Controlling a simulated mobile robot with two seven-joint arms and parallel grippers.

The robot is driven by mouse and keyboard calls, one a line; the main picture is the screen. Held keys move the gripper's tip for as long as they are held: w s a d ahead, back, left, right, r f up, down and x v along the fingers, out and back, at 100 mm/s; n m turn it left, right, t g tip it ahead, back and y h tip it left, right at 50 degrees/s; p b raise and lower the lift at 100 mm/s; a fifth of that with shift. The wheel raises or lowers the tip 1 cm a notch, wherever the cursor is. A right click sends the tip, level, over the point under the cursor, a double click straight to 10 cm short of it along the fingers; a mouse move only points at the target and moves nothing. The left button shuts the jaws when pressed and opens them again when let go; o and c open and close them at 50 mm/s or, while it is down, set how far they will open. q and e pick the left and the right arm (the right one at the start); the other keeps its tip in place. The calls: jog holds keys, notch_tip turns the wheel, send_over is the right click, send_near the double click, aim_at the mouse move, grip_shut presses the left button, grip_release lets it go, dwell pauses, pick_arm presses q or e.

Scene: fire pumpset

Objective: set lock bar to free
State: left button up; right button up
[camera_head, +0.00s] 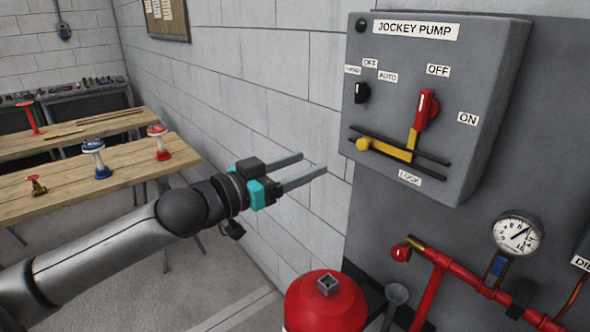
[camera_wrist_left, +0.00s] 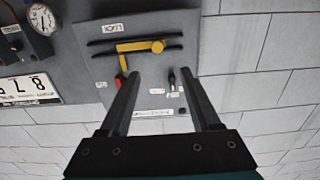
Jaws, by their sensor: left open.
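The yellow lock bar (camera_head: 385,150) sits on two black rails low on the grey jockey pump panel (camera_head: 485,80). Its round knob is at the left end, and its upright arm at the right end meets the red OFF/ON handle (camera_head: 427,108). The LOCK label (camera_head: 409,176) is below the rails. In the left wrist view the lock bar (camera_wrist_left: 140,46) appears upside down, beyond my fingertips. My left gripper (camera_head: 314,165) is open and empty, to the left of the panel, apart from the knob. My right gripper is not in view.
A black selector knob (camera_head: 362,92) is above the lock bar. A red tank (camera_head: 325,302) stands below my left gripper. A pressure gauge (camera_head: 517,234) and red pipe (camera_head: 480,289) are lower right. Wooden benches (camera_head: 110,180) with valves stand at left.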

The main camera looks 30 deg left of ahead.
pick_arm(q)
jog(key=shift+s+a, duration=0.15)
jog(key=shift+s, duration=0.4)
